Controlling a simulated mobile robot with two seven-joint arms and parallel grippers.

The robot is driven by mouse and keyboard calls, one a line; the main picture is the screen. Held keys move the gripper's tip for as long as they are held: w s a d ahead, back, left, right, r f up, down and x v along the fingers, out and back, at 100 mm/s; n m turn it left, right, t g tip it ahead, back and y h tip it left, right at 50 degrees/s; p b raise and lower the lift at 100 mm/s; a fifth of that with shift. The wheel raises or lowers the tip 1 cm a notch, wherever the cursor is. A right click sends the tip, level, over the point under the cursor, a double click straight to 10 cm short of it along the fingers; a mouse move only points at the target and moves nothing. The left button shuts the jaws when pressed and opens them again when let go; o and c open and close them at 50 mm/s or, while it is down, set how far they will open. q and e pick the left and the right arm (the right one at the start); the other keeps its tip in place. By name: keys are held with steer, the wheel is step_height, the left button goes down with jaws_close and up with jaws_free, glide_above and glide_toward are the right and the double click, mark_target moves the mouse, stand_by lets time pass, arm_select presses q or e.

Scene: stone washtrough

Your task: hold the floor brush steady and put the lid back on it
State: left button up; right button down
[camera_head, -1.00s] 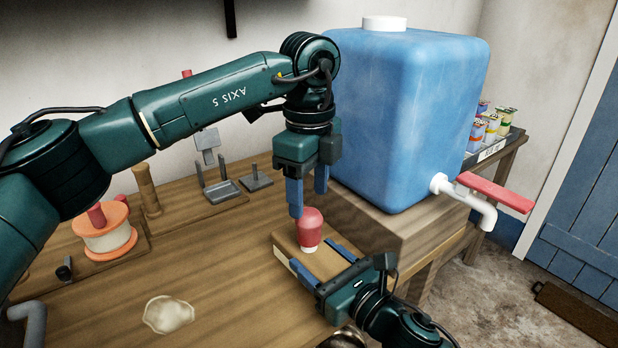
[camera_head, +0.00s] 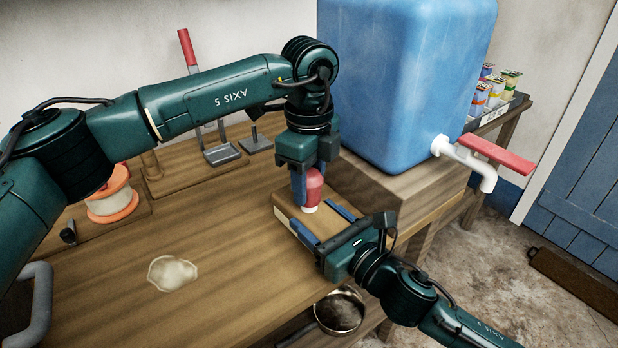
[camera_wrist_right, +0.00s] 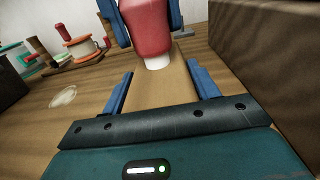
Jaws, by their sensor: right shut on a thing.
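The floor brush shows as a flat wooden block (camera_head: 290,212) with a pale side, at the table's right edge below the blue tank. My right gripper (camera_head: 325,224) is shut on it, with one blue finger along each long side; the block also shows in the right wrist view (camera_wrist_right: 162,92). A red rounded piece with a white neck (camera_head: 314,188), seemingly the lid, is upright at the block's far end. I cannot tell whether its neck touches the block.
The blue tank (camera_head: 400,90) on its wooden stand is close behind and right of the grippers; its white tap (camera_head: 465,160) has a red lever. A spool (camera_head: 112,198) stands at left. A pale puddle (camera_head: 172,272) lies mid-table. A pan (camera_head: 340,310) is below the front edge.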

arm_select(q)
steer(key=c, duration=0.6)
steer(key=m, duration=1)
steer(key=shift+m, duration=0.3)
steer(key=m, duration=1)
steer(key=shift+m, duration=0.4)
steer(key=m, duration=1.7)
steer(key=shift+f, duration=0.1)
steer(key=m, duration=0.5)
steer(key=shift+m, duration=0.3)
steer(key=o, duration=1.2)
steer(key=shift+c, duration=0.2)
step_height(320, 180, up, 12)
